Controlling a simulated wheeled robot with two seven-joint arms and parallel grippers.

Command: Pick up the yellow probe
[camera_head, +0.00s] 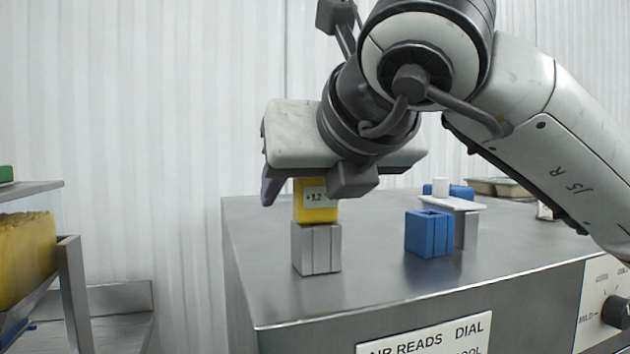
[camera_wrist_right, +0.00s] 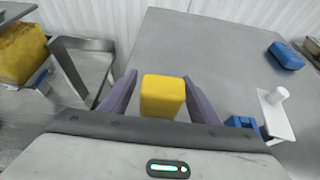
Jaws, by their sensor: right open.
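In the right wrist view the yellow probe (camera_wrist_right: 162,97) stands between the two fingers of my right gripper (camera_wrist_right: 160,92), with a gap visible at least near the fingertips. The jaws are open. My left gripper is not in view.
The steel counter (camera_head: 380,285) has a blue holder (camera_head: 429,233) and a white-topped stand (camera_head: 452,203) to the right. A dial (camera_head: 614,312) is on its front. A yellow mass (camera_head: 26,250) sits in a shelf at the left. The counter's middle is clear.

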